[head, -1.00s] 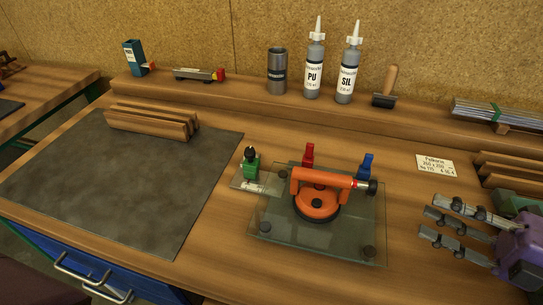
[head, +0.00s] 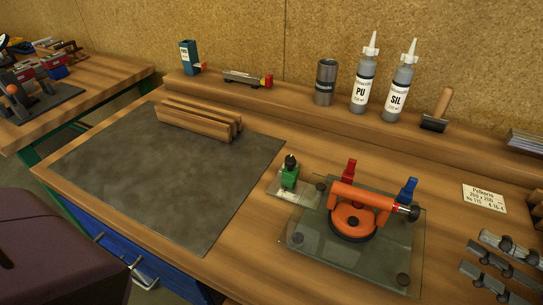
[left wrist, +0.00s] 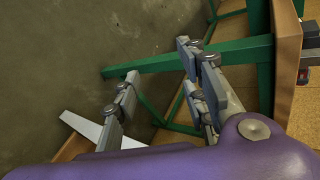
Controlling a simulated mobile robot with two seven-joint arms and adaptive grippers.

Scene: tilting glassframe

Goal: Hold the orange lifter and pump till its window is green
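The orange lifter (head: 352,218) sits on the glass plate (head: 310,254) at the right of the bench in the head view. It has a round cup, a bar handle and a black knob with a red ring at its right end. I cannot make out its window's colour. My right gripper (head: 502,268) is at the right edge, apart from the lifter, its grey fingers spread and empty. My left gripper (left wrist: 158,95) shows only in the left wrist view, fingers wide apart with nothing between them, over the floor beside green table legs.
A green clamp tool (head: 289,177) stands at the plate's left corner; red (head: 348,172) and blue (head: 408,190) pieces stand behind. A dark mat (head: 170,180) with wooden strips (head: 200,122) lies left. Bottles (head: 364,84) stand on the rear shelf. A price card (head: 484,198) lies right.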

